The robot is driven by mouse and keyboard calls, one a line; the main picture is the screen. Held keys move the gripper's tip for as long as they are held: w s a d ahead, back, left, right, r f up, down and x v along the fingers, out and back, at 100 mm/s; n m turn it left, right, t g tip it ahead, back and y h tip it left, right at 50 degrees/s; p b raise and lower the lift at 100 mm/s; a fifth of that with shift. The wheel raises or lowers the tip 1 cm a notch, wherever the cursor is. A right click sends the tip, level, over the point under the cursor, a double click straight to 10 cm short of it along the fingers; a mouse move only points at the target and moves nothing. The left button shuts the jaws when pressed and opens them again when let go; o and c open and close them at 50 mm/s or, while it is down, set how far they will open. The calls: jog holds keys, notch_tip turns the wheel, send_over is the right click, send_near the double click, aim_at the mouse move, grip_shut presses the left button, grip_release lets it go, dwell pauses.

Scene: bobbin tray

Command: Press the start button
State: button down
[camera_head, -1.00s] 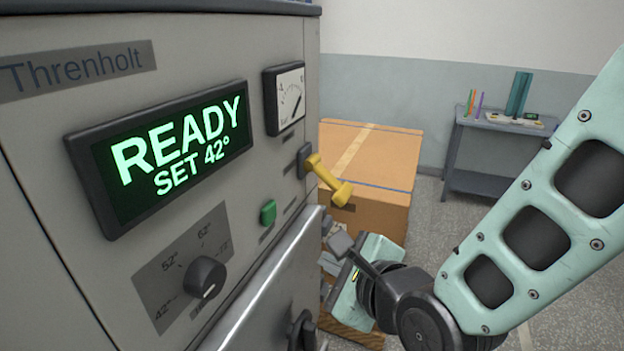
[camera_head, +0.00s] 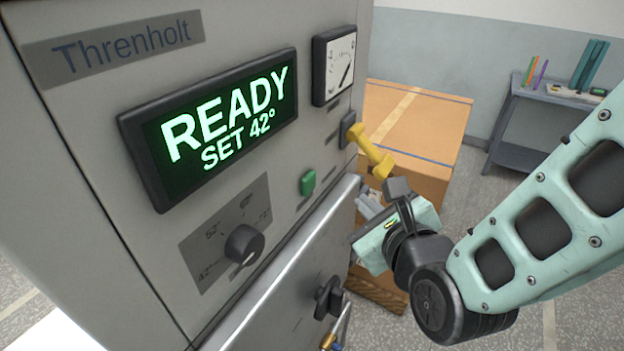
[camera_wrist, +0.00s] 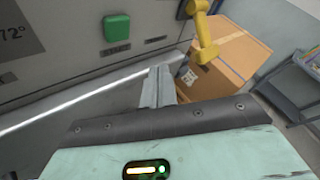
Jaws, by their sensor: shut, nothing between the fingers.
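The green start button (camera_head: 308,183) sits on the grey machine's front panel, below the gauge and left of the yellow lever. It also shows at the upper left in the wrist view (camera_wrist: 117,27). My gripper (camera_head: 366,208) is shut and empty. It is to the right of the button and a little lower, apart from it. In the wrist view its closed fingers (camera_wrist: 158,84) point toward the panel, below and right of the button. The lit display (camera_head: 215,125) reads READY, SET 42°.
A yellow lever (camera_head: 371,152) juts from the panel close above my gripper. The dial knob (camera_head: 244,243) and a dark door latch (camera_head: 328,297) are lower on the machine. A cardboard box (camera_head: 425,130) stands behind. A side table (camera_head: 540,110) stands at the far right.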

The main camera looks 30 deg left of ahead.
aim_at(315, 182)
jog(key=a, duration=0.6)
jog(key=shift+w+a, duration=0.2)
jog(key=shift+a, duration=0.05)
jog(key=shift+a, duration=0.15)
dwell(1.8)
jog(key=shift+a, duration=0.3)
jog(key=shift+w+a+b, duration=0.1)
jog(key=shift+a+b, duration=0.35)
jog(key=shift+b, duration=0.1)
dwell(0.8)
jog(key=shift+d, duration=0.15)
jog(key=shift+d+b, duration=0.7)
jog(key=shift+d, duration=0.15)
